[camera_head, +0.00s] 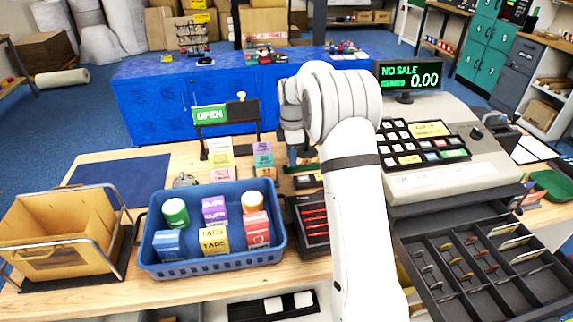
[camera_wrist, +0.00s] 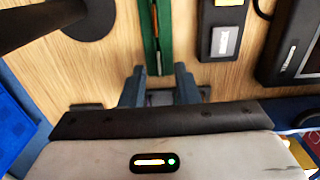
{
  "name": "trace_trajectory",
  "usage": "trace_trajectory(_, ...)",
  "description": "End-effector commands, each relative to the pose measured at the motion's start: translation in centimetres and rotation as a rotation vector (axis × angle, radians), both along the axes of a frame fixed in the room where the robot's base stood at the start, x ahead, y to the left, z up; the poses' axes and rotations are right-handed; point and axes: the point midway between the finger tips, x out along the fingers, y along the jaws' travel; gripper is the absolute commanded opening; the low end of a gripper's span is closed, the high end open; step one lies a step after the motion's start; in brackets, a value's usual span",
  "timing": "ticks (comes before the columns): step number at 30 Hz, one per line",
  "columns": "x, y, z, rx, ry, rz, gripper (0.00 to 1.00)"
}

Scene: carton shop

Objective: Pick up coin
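My gripper (camera_wrist: 160,84) is open in the wrist view, its two blue-grey fingers apart over the wooden counter. A narrow green holder (camera_wrist: 148,40) with a thin pale strip along it lies just ahead of and between the fingertips. I cannot tell whether that strip is a coin seen edge-on. In the head view several coins (camera_head: 467,276) in silver, gold and copper tones stand in the compartments of the open cash drawer (camera_head: 400,235), at lower right. My gripper is far to the left of that drawer, mostly hidden behind my arm.
A blue basket (camera_head: 210,267) of small boxes and jars stands at left on the counter (camera_head: 130,305), beside a wooden bin (camera_head: 50,232). The OPEN sign (camera_head: 212,115) stands behind it. The cash register (camera_head: 440,165) is at right. A black device (camera_wrist: 222,30) lies near the fingers.

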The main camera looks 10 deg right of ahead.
Motion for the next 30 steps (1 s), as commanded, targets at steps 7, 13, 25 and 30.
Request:
trace_trajectory(7, 0.1, -0.1, -1.7, 0.000, -0.001, -0.001, 0.28)
trace_trajectory(13, 0.1, -0.1, -1.7, 0.000, -0.001, -0.002, 0.24)
trace_trajectory(25, 0.1, -0.2, -1.6, 0.000, -0.001, -0.003, 0.00)
trace_trajectory(30, 0.1, -0.2, -1.6, 0.000, -0.001, -0.003, 0.00)
